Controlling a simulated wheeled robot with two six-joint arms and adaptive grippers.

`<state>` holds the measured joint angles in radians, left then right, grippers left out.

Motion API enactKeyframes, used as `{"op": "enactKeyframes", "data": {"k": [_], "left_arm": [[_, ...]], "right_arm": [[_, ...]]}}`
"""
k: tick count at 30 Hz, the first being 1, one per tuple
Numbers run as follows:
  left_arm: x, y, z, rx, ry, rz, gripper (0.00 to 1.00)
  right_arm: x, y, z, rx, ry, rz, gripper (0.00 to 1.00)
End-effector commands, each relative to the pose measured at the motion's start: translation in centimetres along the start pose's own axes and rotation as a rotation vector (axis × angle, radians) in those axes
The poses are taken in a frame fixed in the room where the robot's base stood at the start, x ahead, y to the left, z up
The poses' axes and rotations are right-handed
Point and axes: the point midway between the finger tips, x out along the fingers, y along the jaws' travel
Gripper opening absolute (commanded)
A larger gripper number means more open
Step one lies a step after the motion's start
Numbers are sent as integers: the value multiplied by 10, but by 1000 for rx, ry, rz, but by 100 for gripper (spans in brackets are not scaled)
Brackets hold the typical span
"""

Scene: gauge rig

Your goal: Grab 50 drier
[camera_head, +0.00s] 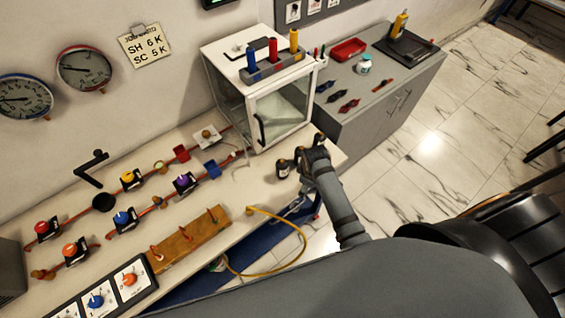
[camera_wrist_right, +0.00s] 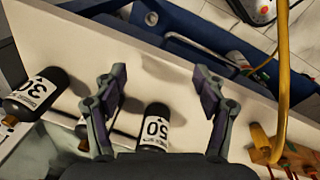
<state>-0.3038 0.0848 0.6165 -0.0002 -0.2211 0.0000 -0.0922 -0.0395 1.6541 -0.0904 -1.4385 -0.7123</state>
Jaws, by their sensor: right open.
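In the right wrist view, a black bottle with a white label reading 50 (camera_wrist_right: 155,130) is low in the picture, between the fingers of my right gripper (camera_wrist_right: 160,88). The fingers are spread and no contact with it shows. Its lower part is hidden by the gripper body. A similar bottle labelled 30 (camera_wrist_right: 36,94) is to the left, outside the fingers. In the head view my right gripper (camera_head: 313,158) is over the bench's right end, beside a dark bottle (camera_head: 283,168) whose label is unreadable there. My left gripper is not in view.
A glass-walled white box (camera_head: 262,102) stands just behind the gripper. A yellow hose (camera_head: 262,272) loops off the bench front, near a wooden block (camera_head: 188,240). Valves and red pipes fill the bench's left. A grey cabinet (camera_head: 385,108) stands at the right.

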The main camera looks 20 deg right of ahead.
Motion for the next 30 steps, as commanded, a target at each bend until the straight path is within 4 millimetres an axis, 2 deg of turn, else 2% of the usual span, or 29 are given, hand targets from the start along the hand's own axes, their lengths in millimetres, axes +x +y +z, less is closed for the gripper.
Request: {"op": "enactKeyframes", "data": {"k": [1, 6, 10, 13, 18, 25, 30], "left_arm": [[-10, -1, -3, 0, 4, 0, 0], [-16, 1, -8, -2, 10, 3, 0], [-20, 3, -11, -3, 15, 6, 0], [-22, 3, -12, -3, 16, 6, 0], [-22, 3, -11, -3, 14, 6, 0], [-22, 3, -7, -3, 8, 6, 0], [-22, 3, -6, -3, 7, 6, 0]], "right_arm": [[-25, 8, -21, -79, 5, -10, 71], [-62, 16, -72, -400, -10, -73, 71], [-90, 19, -102, -609, -12, -112, 71], [-104, 20, -116, -714, -12, -131, 71], [-105, 19, -118, -753, -15, -141, 71], [-68, 15, -116, -752, -15, -141, 71], [-54, 13, -115, -750, -14, -139, 71]]}}
